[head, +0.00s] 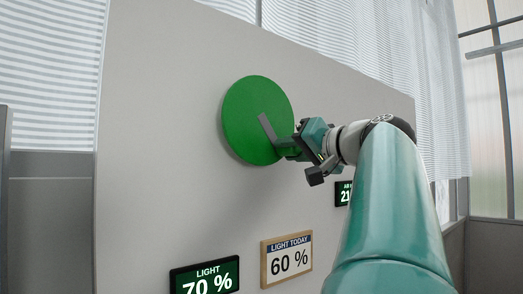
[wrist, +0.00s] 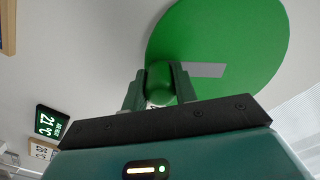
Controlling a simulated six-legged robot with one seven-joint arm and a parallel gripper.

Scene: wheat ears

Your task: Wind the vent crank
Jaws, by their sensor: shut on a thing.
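The vent crank is a round green disc (head: 245,120) on a pale grey wall panel, with a grey bar (head: 267,126) running from its middle towards the lower right. In the wrist view the disc (wrist: 245,35) fills the upper right, and the grey bar (wrist: 207,70) points at my fingers. My gripper (head: 285,148) is at the disc's lower right edge. In the wrist view my gripper (wrist: 160,85) is shut on the green crank knob (wrist: 160,80), with one finger on each side. The knob is mostly hidden by my gripper in the head view.
Below the disc, the panel (head: 150,190) bears a "LIGHT 70 %" display (head: 205,278) and a framed "LIGHT TODAY 60 %" sign (head: 287,258). Another display (head: 344,194) reading 21 is partly hidden behind my arm. The panel left of the disc is bare.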

